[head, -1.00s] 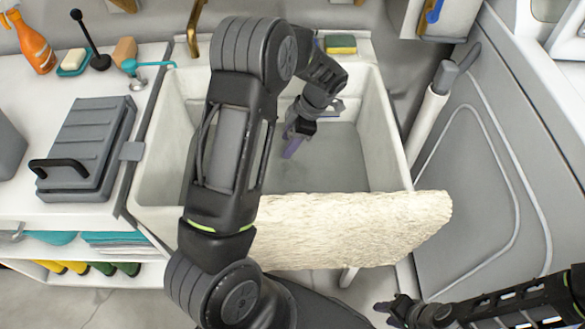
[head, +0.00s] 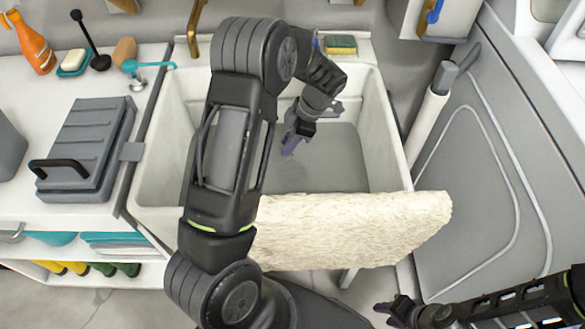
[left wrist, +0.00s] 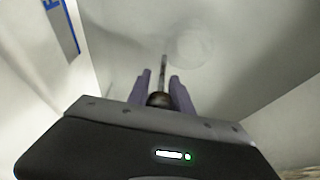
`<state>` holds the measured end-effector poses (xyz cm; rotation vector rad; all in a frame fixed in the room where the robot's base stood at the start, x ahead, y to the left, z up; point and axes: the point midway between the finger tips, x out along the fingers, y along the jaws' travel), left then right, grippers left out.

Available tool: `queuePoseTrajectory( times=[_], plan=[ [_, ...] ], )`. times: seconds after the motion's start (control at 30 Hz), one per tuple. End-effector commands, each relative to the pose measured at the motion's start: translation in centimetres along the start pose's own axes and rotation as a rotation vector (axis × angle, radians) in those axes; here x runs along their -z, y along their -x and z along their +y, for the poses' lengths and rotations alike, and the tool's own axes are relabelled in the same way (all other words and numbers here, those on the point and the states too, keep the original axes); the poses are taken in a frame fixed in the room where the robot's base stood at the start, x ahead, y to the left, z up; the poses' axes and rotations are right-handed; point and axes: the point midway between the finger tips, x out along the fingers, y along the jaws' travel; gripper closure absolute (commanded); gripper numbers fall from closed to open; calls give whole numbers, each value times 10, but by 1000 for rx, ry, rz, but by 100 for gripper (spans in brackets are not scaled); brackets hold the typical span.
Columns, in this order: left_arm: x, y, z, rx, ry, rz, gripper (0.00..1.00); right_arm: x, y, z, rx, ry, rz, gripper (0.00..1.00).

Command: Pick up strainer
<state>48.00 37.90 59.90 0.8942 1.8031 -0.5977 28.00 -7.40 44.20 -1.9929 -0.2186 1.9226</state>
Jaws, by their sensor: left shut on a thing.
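My left gripper (head: 289,147) reaches down into the white sink (head: 386,130), over its grey floor. In the left wrist view its two purple fingers (left wrist: 161,92) are shut on a thin dark piece with a rounded end, which I take to be the strainer (left wrist: 158,99). The piece shows nearly edge-on, so its full shape is hidden. In the head view the fingers and wrist hide it. My right gripper (head: 392,308) is low at the right, outside the sink and away from it; its finger gap is not clear.
A brass tap (head: 194,30) and a sponge (head: 340,44) are at the back rim. The left counter holds a grey lidded box (head: 85,140), an orange spray bottle (head: 32,42) and a soap dish (head: 73,65). A grey panel (head: 490,170) stands right.

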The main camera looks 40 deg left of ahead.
Motion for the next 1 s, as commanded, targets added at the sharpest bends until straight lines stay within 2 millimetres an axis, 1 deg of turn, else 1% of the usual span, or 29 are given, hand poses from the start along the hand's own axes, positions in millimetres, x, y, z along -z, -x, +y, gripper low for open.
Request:
queuePoseTrajectory(
  times=[0.03,0.2,0.27,1.0],
  plan=[
    [0,0,0,0,0,0,82,0,0,0,0,0,0,64],
    [0,0,0,0,0,0,96,0,0,0,0,0,0,64],
    [0,0,0,0,0,0,100,0,0,0,0,0,0,64],
    [0,0,0,0,0,0,100,0,0,0,0,0,0,64]
  ],
)
